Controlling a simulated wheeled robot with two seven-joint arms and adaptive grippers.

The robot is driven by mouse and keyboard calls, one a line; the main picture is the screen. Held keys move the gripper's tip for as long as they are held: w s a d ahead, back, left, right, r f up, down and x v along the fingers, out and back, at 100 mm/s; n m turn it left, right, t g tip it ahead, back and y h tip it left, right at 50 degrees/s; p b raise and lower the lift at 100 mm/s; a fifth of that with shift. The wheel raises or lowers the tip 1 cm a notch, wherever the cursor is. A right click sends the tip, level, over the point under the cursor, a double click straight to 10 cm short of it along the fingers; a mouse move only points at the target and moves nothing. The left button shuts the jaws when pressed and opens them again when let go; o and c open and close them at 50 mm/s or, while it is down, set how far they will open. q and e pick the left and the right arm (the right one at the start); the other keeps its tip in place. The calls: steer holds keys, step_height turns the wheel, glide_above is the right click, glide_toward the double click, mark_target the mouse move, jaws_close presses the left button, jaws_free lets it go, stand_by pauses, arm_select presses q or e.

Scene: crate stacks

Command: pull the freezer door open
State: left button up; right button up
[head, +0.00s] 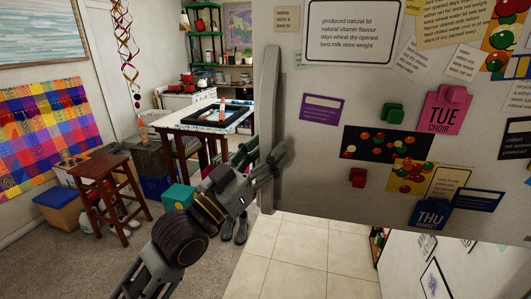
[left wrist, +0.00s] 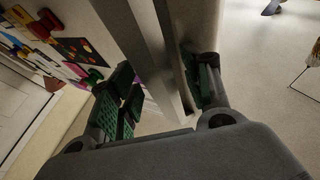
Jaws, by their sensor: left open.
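The freezer door (head: 310,140) is a pale panel covered with notes and magnets, filling the right of the head view. Its long grey vertical handle (head: 269,90) runs along the door's left edge. My left gripper (head: 277,163) is at the lower part of this handle. In the left wrist view the handle (left wrist: 155,50) passes between the two green-padded fingers of the gripper (left wrist: 160,92), which are open. A gap shows beside the left pad; contact at the right pad I cannot tell. The freezer's body does not show. My right gripper is not in view.
Floor tiles (head: 285,250) show below the door's bottom edge. A table (head: 187,121) stands farther back. Carpet (head: 60,265) at the front left is clear.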

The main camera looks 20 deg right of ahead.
arm_select(q)
steer(key=shift+s+f, duration=0.1)
steer(key=v, duration=1.2)
stand_by(0.9)
stand_by(0.5)
